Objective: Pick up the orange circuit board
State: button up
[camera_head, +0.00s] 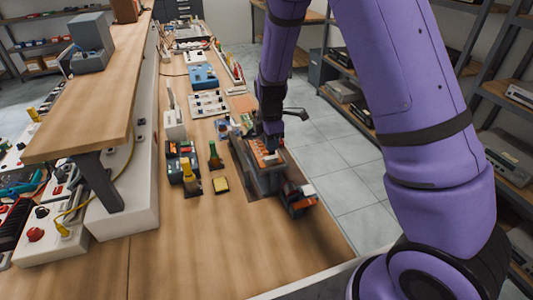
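The orange circuit board (266,158) lies on top of a grey box-like block (268,182) near the right edge of the long wooden bench. Small pale parts show on its upper face. My gripper (272,146) hangs from my purple arm right over the far end of the board. The fingertips are small, dark and partly hidden against the board. I cannot tell whether they touch it or whether they are open or shut.
Near the block, an orange and dark device (298,198) stands in front. The front bench top (210,250) is clear. Shelves (505,150) stand across the aisle.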

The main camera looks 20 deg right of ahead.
aim_at(271, 157)
jog(key=shift+s+d+f, duration=0.1)
jog(key=shift+f, duration=1.4)
jog(key=shift+s+d+f, duration=0.1)
jog(key=shift+f, duration=1.4)
jog(key=shift+w, duration=0.1)
grip_shut()
